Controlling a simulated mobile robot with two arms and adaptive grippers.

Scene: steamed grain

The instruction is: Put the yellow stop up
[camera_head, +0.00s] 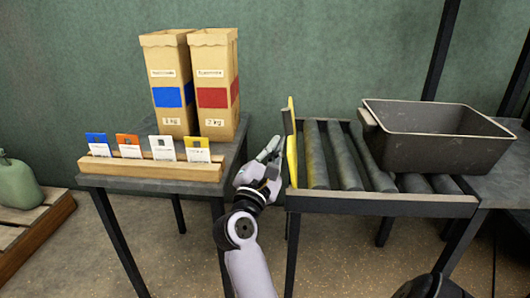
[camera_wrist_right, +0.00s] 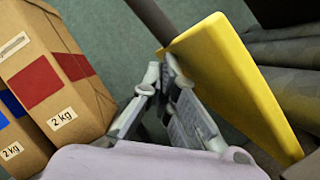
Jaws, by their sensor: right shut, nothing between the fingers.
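The yellow stop (camera_head: 292,145) is a flat plate at the left end of the roller conveyor. It stands upright, and its top edge rises above the rollers. In the right wrist view it is a large yellow plate (camera_wrist_right: 235,85) on the right side. My right gripper (camera_head: 272,150) is just left of the stop, in the gap between the table and the conveyor. Its fingers (camera_wrist_right: 163,75) are closed together and empty, close beside the plate; I cannot tell whether they touch it. My left gripper is not in view.
A dark bin (camera_head: 435,150) sits on the conveyor rollers (camera_head: 345,155) at the right. On the left table (camera_head: 150,184) stand two paper bags with blue (camera_head: 168,97) and red (camera_head: 213,98) labels, behind a wooden card holder (camera_head: 150,168).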

